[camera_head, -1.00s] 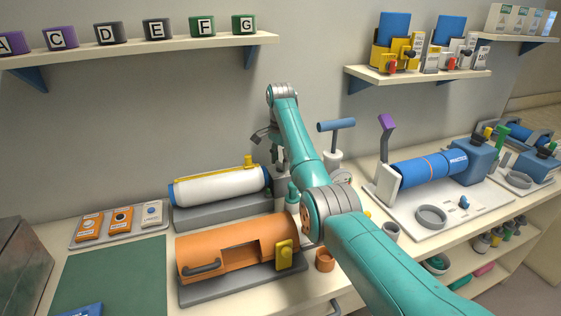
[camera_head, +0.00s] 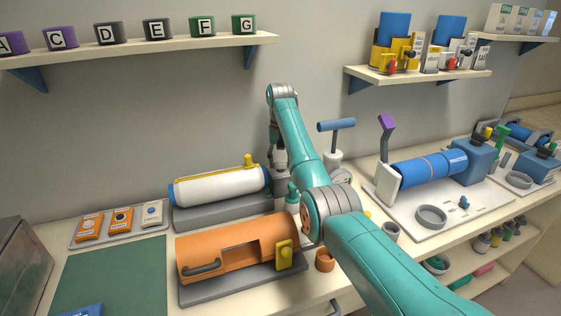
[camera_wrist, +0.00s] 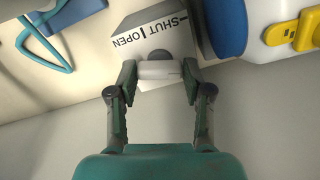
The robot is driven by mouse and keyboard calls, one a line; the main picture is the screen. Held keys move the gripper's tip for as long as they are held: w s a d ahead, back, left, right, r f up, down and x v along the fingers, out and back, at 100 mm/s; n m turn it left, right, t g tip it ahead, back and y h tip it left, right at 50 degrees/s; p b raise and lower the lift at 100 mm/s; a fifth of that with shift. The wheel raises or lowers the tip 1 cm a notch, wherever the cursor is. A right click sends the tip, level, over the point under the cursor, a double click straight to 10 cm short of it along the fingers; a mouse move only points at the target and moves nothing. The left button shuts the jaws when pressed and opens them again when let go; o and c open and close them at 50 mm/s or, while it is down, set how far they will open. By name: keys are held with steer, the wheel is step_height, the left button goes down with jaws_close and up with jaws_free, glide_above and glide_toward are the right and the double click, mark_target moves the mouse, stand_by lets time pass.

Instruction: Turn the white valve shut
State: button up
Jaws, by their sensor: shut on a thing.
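The white valve (camera_wrist: 160,70) shows in the wrist view as a short white bar in front of a dark round hub. It sits at a grey and white block (camera_wrist: 143,22) marked SHUT and OPEN with a line between the words. My gripper (camera_wrist: 159,72) has one finger at each end of the white bar and is shut on it. The bar lies nearly level in that view; I cannot tell its exact setting against the words. In the head view my gripper (camera_head: 276,158) points down at the right end of the white cylinder, and my arm hides most of the valve.
A white cylinder with blue ends (camera_head: 220,188) lies close left of the valve. An orange housing (camera_head: 225,250) stands in front of it. A green bottle (camera_head: 293,194) and a blue T-handle (camera_head: 336,125) stand close right. A lettered-block shelf (camera_head: 140,47) hangs above left.

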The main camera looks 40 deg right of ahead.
steer(key=shift+n, duration=1.6)
steer(key=o, duration=1.2)
steer(key=shift+c, duration=0.2)
